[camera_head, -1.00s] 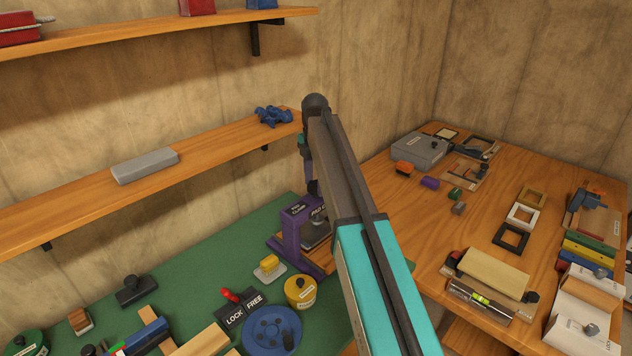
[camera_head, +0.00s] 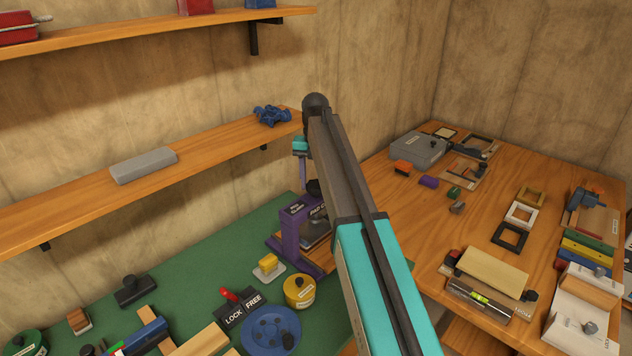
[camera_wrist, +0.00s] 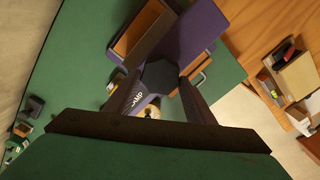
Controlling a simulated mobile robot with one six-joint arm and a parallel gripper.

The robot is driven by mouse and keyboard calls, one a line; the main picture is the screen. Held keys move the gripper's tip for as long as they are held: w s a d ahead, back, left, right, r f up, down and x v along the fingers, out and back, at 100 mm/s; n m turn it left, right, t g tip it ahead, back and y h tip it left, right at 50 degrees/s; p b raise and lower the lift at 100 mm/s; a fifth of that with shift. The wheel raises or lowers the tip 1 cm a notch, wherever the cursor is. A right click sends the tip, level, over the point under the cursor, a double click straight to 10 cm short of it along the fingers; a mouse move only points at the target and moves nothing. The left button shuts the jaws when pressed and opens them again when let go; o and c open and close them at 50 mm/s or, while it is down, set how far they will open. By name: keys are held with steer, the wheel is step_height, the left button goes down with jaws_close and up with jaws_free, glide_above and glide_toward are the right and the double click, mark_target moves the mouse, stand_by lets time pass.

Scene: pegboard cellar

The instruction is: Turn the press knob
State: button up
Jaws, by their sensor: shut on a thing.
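The purple press (camera_head: 290,229) stands on the green bench top, partly hidden behind my arm in the head view. In the wrist view its purple body (camera_wrist: 198,44) spreads above the dark, faceted press knob (camera_wrist: 160,75). My gripper (camera_wrist: 160,86) is shut on this knob, with one dark finger on each side of it. In the head view my arm hides most of the gripper and the far side of the press.
A shelf (camera_head: 75,205) runs along the wall behind. A wooden table (camera_head: 462,225) with several items stands right.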

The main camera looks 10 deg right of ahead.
mark_target(316, 184)
steer(key=shift+w+r+n, duration=0.2)
steer(key=shift+r+n, duration=0.05)
steer(key=shift+n, duration=0.35)
steer(key=o, duration=0.8)
steer(key=shift+o, duration=1.2)
steer(key=shift+d, duration=0.1)
steer(key=shift+f, duration=0.15)
steer(key=shift+s, duration=0.1)
step_height(316, 184, up, 14)
steer(key=b, duration=0.4)
steer(key=shift+f, duration=0.1)
